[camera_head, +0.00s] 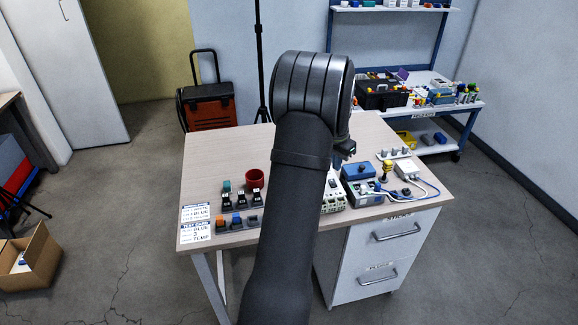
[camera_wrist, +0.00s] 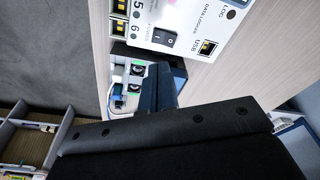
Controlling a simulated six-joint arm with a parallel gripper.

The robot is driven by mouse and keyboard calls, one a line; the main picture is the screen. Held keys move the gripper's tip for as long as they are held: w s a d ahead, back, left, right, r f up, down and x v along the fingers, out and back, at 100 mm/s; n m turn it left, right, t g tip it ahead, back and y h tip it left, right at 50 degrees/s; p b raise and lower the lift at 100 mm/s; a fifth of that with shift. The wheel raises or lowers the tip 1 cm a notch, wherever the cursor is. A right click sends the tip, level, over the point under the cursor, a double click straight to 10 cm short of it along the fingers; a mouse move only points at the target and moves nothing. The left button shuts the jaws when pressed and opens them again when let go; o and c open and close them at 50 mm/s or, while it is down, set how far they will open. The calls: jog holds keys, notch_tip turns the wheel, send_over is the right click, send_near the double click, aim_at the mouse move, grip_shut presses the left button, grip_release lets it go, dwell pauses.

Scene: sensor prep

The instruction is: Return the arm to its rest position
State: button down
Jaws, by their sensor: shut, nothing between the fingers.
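My arm reaches up over the middle of the wooden workbench (camera_head: 215,150) in the head view and bends over at the top. My gripper (camera_head: 346,150) shows only in small part there, right of the forearm and above the bench. In the wrist view my gripper (camera_wrist: 158,88) is a dark, narrow shape with its fingers together and nothing visible held. A white data logger (camera_wrist: 190,25) with a black switch and a USB port lies beyond the fingers. My arm hides the middle of the bench in the head view.
A red cup (camera_head: 255,180), several small sensor blocks (camera_head: 238,219) and printed cards (camera_head: 195,222) are left of my arm. A blue-topped box (camera_head: 358,172) and a cabled white device (camera_head: 406,171) are on the right. The bench's back left is clear.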

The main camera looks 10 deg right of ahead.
notch_tip(320, 180, down, 7)
jog(key=shift+r, duration=0.1)
dwell(0.3)
jog(key=shift+r, duration=4.05)
jog(key=w+a+n, duration=0.1)
jog(key=w+a, duration=0.1)
jog(key=a, duration=0.3)
jog(key=w+a+f+n, duration=0.1)
jog(key=w+a+n, duration=0.1)
jog(key=a, duration=0.3)
jog(key=w+a+f+n, duration=0.1)
jog(key=w+a+n, duration=0.1)
jog(key=w+a, duration=0.1)
jog(key=shift+w+a+f+y, duration=0.15)
jog(key=shift+a+y, duration=0.25)
jog(key=shift+a, duration=0.5)
jog(key=w+a+f+n, duration=0.2)
jog(key=a+n, duration=0.3)
jog(key=a, duration=1)
jog(key=shift+w+g+y, duration=0.3)
jog(key=shift+w+g, duration=0.1)
jog(key=shift+w, duration=0.25)
